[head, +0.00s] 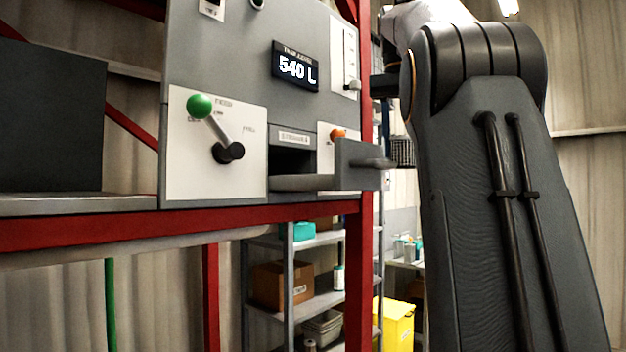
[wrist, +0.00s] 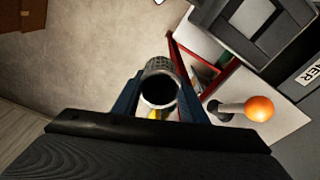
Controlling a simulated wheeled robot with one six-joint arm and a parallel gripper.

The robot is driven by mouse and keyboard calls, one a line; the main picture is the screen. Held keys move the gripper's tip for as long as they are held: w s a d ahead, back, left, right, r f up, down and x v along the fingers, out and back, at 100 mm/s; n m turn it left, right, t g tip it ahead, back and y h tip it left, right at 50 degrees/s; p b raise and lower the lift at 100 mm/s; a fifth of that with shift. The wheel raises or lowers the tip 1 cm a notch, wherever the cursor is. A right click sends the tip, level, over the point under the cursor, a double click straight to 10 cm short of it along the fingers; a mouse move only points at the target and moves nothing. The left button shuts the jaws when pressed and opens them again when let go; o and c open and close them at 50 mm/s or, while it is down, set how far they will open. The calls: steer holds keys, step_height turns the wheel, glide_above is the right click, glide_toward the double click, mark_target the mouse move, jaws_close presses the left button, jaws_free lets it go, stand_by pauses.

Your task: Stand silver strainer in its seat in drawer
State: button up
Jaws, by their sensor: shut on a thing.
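The silver strainer (wrist: 161,68) is a mesh cylinder with a round, dark open end facing the wrist camera. My gripper (wrist: 160,82) is shut on it, one blue finger on each side. The grey drawer (head: 358,178) stands pulled out of the panel. In the wrist view, the drawer (wrist: 218,42) lies up and right of the strainer, apart from it. Its seat cannot be made out clearly.
An orange-knobbed lever (wrist: 258,108) stands close right of my gripper. A green-knobbed lever (head: 200,106) and a display reading 540 L (head: 296,67) are on the grey panel. A red frame post (head: 358,260) stands below the drawer. Shelves (head: 318,300) with boxes are behind.

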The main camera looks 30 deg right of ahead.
steer(key=w+a+p, duration=0.1)
steer(key=a, duration=0.4)
steer(key=w+a, duration=0.1)
steer(key=a, duration=0.5)
steer(key=w+a+p, duration=0.1)
steer(key=a, duration=0.5)
steer(key=shift+a+r+p, duration=0.1)
steer(key=shift+a+p, duration=0.1)
steer(key=shift+p, duration=0.1)
steer(key=shift+a+f, duration=0.25)
steer(key=shift+f+p, duration=0.6)
steer(key=shift+f, duration=0.95)
steer(key=shift+f, duration=0.1)
steer(key=o, duration=0.6)
steer(key=shift+f, duration=0.1)
steer(key=o, duration=0.5)
steer(key=shift+c, duration=0.2)
step_height(320, 180, up, 8)
steer(key=shift+s+a+b, duration=0.25)
steer(key=shift+a+b, duration=0.05)
steer(key=shift+b, duration=0.1)
